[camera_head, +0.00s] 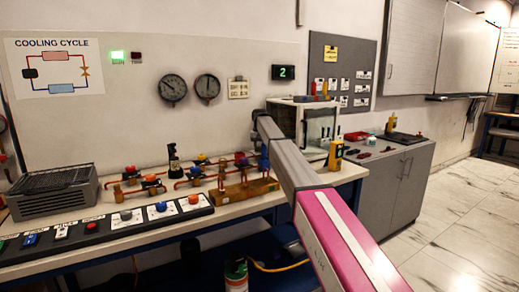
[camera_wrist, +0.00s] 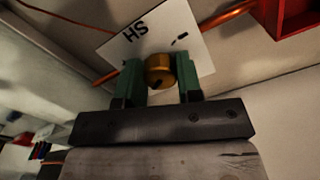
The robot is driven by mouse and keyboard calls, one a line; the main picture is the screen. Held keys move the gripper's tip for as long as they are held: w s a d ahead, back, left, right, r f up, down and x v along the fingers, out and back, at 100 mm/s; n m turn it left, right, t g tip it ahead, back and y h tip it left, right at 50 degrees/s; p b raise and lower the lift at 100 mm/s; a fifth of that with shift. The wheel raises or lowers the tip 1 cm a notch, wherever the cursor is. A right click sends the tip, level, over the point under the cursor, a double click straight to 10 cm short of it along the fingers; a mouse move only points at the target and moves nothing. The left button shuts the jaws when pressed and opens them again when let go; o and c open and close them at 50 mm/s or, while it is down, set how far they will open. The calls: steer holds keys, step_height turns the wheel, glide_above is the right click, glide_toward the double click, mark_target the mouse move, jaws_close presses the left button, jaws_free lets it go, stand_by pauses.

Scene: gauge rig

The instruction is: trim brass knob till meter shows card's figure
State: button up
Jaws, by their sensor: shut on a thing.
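In the wrist view, my gripper (camera_wrist: 159,76) has its two green fingers on either side of the brass knob (camera_wrist: 158,66) and is shut on it. The knob has a dark mark on its face. A white plate (camera_wrist: 194,50) with the letters "HS" lies behind the knob. In the head view, a dark digital meter (camera_head: 283,72) on the wall shows a green "2". A yellow card (camera_head: 330,53) is pinned on the grey board; its writing is too small to read. My arm hides the knob and fingertips in the head view.
Two round dial gauges (camera_head: 190,88) hang on the wall. Copper pipes with coloured valve knobs (camera_head: 155,185) stand on the bench near my arm. A grey ribbed unit (camera_head: 52,191) and a control strip (camera_head: 110,222) are at left. A glass-sided case (camera_head: 316,128) stands behind my arm.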

steer(key=o, duration=0.9)
step_height(320, 180, up, 11)
steer(key=shift+f, duration=0.1)
